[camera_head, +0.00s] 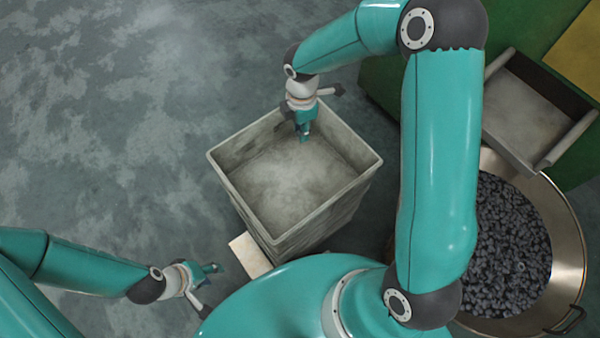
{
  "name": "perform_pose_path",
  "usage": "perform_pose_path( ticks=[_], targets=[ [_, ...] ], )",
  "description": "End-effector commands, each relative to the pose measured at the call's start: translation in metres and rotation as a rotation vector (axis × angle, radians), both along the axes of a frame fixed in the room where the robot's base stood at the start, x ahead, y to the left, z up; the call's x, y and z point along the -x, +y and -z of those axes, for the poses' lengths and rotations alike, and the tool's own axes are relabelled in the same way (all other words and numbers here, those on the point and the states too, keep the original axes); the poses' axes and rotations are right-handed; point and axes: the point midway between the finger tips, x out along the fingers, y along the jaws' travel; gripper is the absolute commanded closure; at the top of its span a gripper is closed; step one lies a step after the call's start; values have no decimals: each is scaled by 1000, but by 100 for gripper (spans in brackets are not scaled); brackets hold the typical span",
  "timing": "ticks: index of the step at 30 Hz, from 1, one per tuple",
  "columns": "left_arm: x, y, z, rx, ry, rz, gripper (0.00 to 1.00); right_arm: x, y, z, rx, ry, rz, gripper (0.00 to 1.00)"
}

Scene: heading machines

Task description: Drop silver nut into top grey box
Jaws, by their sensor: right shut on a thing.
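The top grey box (228,184) stands in the middle, open at the top, on what looks like a stack of similar boxes. Its visible floor is bare. My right gripper (304,138) points down inside the outline of the box opening, near its far side. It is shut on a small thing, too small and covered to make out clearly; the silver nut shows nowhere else. My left gripper (212,288) is at the lower left, apart from the box, with its fingers spread and nothing between them.
A round metal basin (568,240) full of small dark pieces stands at the right. Above it a metal chute (530,105) juts from a green machine (385,85). A pale wooden piece (250,256) shows beneath the boxes. The floor (110,130) at the left is clear.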

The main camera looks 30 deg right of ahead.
Motion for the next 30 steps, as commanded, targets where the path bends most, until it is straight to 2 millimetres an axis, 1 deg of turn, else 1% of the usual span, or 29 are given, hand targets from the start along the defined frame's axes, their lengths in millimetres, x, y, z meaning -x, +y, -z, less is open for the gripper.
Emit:
perform_pose_path(
  ticks=[1, 9, 12, 16, 24, 25, 29, 30],
  targets=[
    [0, 0, 8, 0, 0, 0, 60, 0, 0, 9, 0, 1, 1, 100],
    [0, 0, 34, 0, 0, 0, 60, 0, 0, 40, 0, 0, 3, 100],
    [0, 0, 40, 0, 0, 0, 60, 0, 0, 48, -1, 0, 3, 100],
    [0, 0, 43, 0, 0, 0, 60, 0, 0, 52, -1, 0, 4, 100],
    [0, 0, 42, 0, 0, 0, 60, 0, 0, 51, 0, 0, 4, 100],
    [0, 0, 42, 0, 0, 0, 60, 0, 0, 51, 0, 0, 4, 74],
    [0, 0, 42, 0, 0, 0, 60, 0, 0, 51, 0, 0, 5, 52],
    [0, 0, 42, 0, 0, 0, 60, 0, 0, 51, 0, 0, 5, 50]
  ],
)
